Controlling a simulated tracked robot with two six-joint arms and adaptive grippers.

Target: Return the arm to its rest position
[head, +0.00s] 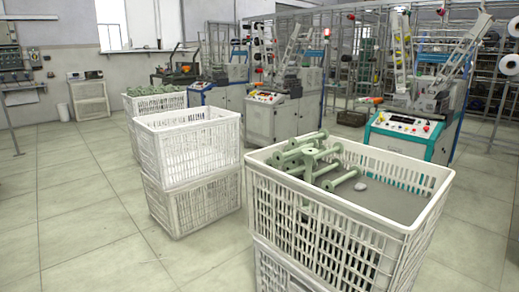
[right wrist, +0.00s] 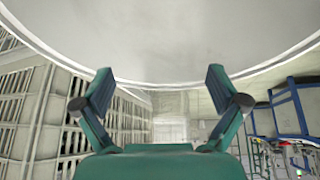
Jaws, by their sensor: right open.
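My right gripper (right wrist: 160,95) shows in the right wrist view with its two dark-tipped green fingers spread wide apart. Nothing is between the fingers. A large pale rounded surface with a white rim fills the top of that view; I cannot tell what it is. Neither gripper nor arm shows in the head view. My left gripper is in no view.
A white crate (head: 332,225) with several green bobbins (head: 312,157) stands at the front right. Stacked white crates (head: 188,165) stand left of it. Winding machines (head: 408,130) stand behind. The tiled floor (head: 75,210) at left is clear.

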